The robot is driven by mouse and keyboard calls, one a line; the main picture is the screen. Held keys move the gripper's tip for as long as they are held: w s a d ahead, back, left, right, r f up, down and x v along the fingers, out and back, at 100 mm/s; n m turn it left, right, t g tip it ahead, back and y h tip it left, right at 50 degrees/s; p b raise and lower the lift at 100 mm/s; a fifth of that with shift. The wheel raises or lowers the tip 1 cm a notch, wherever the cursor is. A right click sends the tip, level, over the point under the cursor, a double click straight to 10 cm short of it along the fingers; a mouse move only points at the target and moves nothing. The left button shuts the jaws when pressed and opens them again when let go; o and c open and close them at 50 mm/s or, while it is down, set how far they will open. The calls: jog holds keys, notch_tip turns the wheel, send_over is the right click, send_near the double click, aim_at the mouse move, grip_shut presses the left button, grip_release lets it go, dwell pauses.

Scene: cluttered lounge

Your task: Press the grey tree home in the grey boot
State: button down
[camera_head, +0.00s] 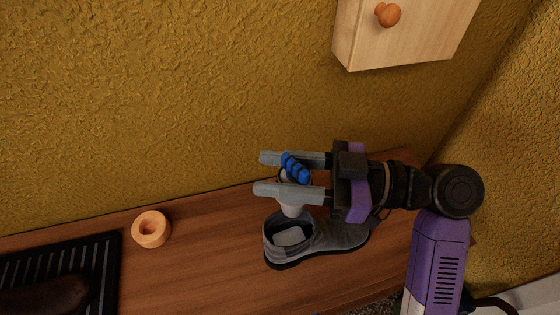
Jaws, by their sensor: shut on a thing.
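The grey boot (335,237) stands on the wooden top with its opening at the left and its toe to the right, under my gripper. The grey tree (291,209) is a pale grey piece with a blue ribbed grip (295,168) at its top. My gripper (272,174) comes in from the right and is shut on the tree at this blue grip, above the boot's opening. A pale grey patch (289,237) shows inside the opening; I cannot tell whether it is the tree's lower part or the insole. My lower finger hides part of the tree.
An orange-brown wooden ring (151,229) lies on the wooden top (205,255) to the left. A black ribbed tray (105,265) with a dark brown thing is at the lower left. A pale wooden cabinet (410,35) with a round knob hangs above on the yellow wall.

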jog(key=shift+b, duration=0.3)
notch_tip(320, 180, down, 6)
jog(key=b, duration=0.5)
jog(key=shift+r, duration=0.1)
jog(key=shift+b, duration=0.95)
dwell(1.4)
notch_tip(320, 180, down, 7)
jog(key=b, duration=0.6)
jog(key=shift+b, duration=0.3)
dwell(2.2)
jog(key=c, duration=0.8)
grip_release()
jog(key=shift+o, duration=0.2)
jog(key=d, duration=0.7)
jog(key=shift+s+d, duration=0.35)
jog(key=shift+s, duration=0.1)
